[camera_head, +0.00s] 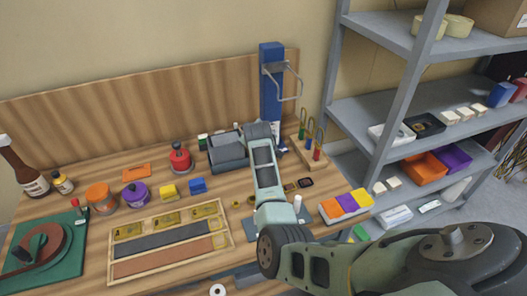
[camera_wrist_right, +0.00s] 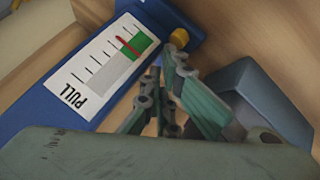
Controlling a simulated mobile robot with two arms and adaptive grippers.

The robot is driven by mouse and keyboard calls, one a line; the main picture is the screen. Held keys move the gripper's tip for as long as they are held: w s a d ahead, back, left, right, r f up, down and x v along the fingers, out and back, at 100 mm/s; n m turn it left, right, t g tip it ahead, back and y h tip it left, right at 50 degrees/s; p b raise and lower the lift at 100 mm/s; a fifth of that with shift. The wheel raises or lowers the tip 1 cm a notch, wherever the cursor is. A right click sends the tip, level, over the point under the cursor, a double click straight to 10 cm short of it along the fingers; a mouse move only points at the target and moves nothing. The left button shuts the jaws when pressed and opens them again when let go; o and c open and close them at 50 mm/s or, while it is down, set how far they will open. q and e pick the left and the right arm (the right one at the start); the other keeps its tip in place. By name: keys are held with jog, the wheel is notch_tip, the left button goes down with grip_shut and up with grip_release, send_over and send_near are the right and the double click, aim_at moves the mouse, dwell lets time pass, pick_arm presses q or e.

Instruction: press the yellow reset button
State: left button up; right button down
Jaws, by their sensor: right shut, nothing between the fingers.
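The yellow button (camera_wrist_right: 183,39) is a small rounded knob at the edge of a blue upright device in the right wrist view. The device's post (camera_head: 270,85) stands at the back of the bench in the head view, where the button is hidden. Its white label (camera_wrist_right: 97,70) has a scale, a red pointer and the word PULL. My right gripper (camera_wrist_right: 176,52) is shut and empty, with its tips right by the button. I cannot tell whether they touch it. In the head view my right arm hides these fingers. My left gripper is not in view.
A grey bin (camera_head: 228,157) stands just left of my arm's end. A pull handle (camera_head: 289,85) sticks out from the post's right. A wooden rack with coloured loops (camera_head: 309,142) is to the right. A wooden tray (camera_head: 166,240) and jars fill the bench's left.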

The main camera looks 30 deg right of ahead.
jog(key=shift+s+a+f+b, duration=0.15)
jog(key=shift+s+f, duration=0.1)
jog(key=shift+f, duration=0.2)
jog(key=shift+s+a+f+b, duration=0.1)
jog(key=shift+s+f+b, duration=0.1)
jog(key=shift+f, duration=0.25)
dwell(0.9)
jog(key=shift+w+r+p, duration=0.15)
jog(key=shift+r+p, duration=0.3)
jog(key=shift+p, duration=0.2)
jog(key=shift+d, duration=0.1)
jog(key=shift+w, duration=0.15)
jog(key=shift+r, duration=0.1)
notch_tip(320, 180, up, 5)
jog(key=p, duration=0.5)
jog(key=shift+w+d+r, duration=0.1)
jog(key=shift+w+r, duration=0.05)
jog(key=shift+r, duration=0.05)
jog(key=shift+w, duration=0.1)
